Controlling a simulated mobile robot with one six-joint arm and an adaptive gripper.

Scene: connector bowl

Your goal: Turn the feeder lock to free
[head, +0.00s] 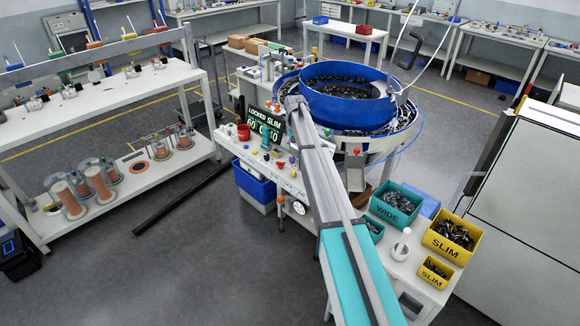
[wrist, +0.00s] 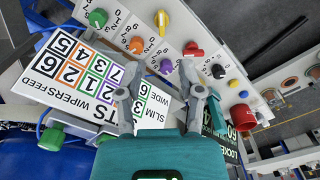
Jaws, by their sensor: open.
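The black display (head: 266,120) reads LOCKED SLIM with digits below; its edge shows in the wrist view (wrist: 240,122), upside down. The sloping control panel (wrist: 222,42) carries green (wrist: 161,20), orange (wrist: 136,44), purple (wrist: 165,70) and red (wrist: 193,49) knobs, a yellow lever (wrist: 189,71) and a teal handle (wrist: 217,71). I cannot read which of them is the feeder lock. My gripper (wrist: 162,94) is open and empty over the panel, its fingers pointing towards the knobs, with the purple knob ahead between them. In the head view my arm hides part of the panel.
A blue bowl feeder (head: 345,104) stands behind the panel. Number cards (wrist: 78,62) lie beside the knobs. Teal WIDE (head: 396,203) and yellow SLIM (head: 449,240) bins stand at right.

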